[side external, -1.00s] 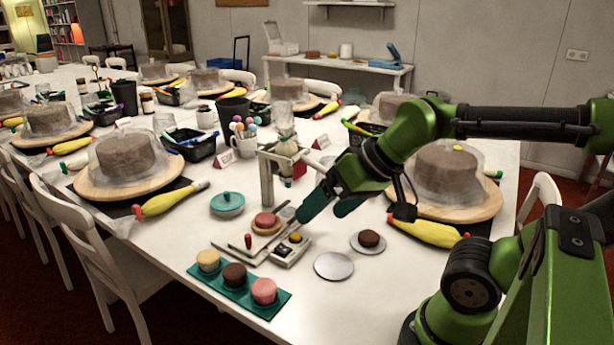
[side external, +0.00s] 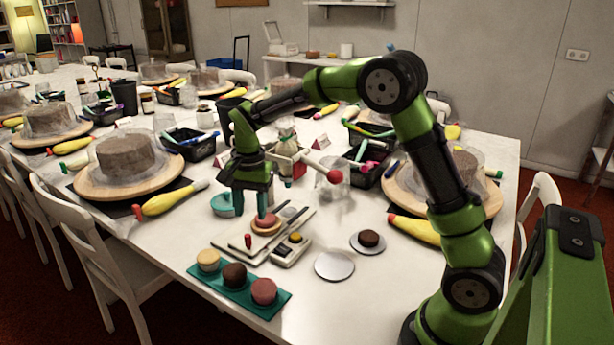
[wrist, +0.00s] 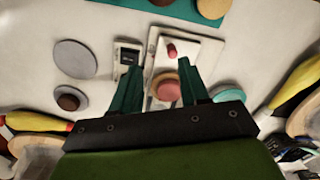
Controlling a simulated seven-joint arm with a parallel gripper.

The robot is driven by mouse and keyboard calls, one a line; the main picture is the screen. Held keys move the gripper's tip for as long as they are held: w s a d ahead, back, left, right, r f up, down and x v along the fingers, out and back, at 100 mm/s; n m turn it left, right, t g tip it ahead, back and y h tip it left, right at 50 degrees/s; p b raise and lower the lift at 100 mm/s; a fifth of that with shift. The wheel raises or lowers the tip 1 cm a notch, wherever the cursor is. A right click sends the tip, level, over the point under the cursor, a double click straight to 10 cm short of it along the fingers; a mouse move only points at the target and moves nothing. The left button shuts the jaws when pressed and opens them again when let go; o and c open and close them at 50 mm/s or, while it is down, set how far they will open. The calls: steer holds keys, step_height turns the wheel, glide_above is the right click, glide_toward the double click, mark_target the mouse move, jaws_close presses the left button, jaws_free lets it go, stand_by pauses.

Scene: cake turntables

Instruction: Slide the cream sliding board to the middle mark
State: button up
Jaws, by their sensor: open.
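The cream sliding board (side external: 238,251) is a flat pale plate with an upright red knob (side external: 248,241) at its near end. It also shows in the wrist view (wrist: 192,50) with its knob (wrist: 172,50). A pink cake (side external: 266,221) on a round wooden disc stands just behind the knob, between dark rails. My gripper (side external: 253,208) is open and points down above the cake area, apart from the knob. In the wrist view, its two green fingers (wrist: 157,67) spread on either side of the board's line, with the cake between them. I cannot make out the middle mark.
A small box with a yellow button (side external: 295,238) sits right of the board. A teal tray with cakes (side external: 240,289) lies in front, a teal lidded pot (side external: 222,205) behind left. A grey disc (side external: 334,266) and a caked plate (side external: 367,243) are to the right.

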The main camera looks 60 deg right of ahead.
mark_target(275, 217)
steer(key=w+m, duration=0.1)
steer(key=w+d+m, duration=0.1)
steer(key=w+m, duration=0.1)
steer(key=shift+s+r+m, duration=0.1)
steer(key=shift+r+m, duration=0.1)
steer(key=shift+m, duration=0.5)
step_height(275, 217, down, 10)
steer(key=shift+r, duration=0.25)
steer(key=shift+c, duration=0.2)
steer(key=shift+r, duration=0.1)
jaws_close()
steer(key=shift+d+r, duration=0.1)
steer(key=shift+d, duration=5.4)
steer(key=shift+d+h, duration=0.15)
steer(key=shift+h, duration=0.15)
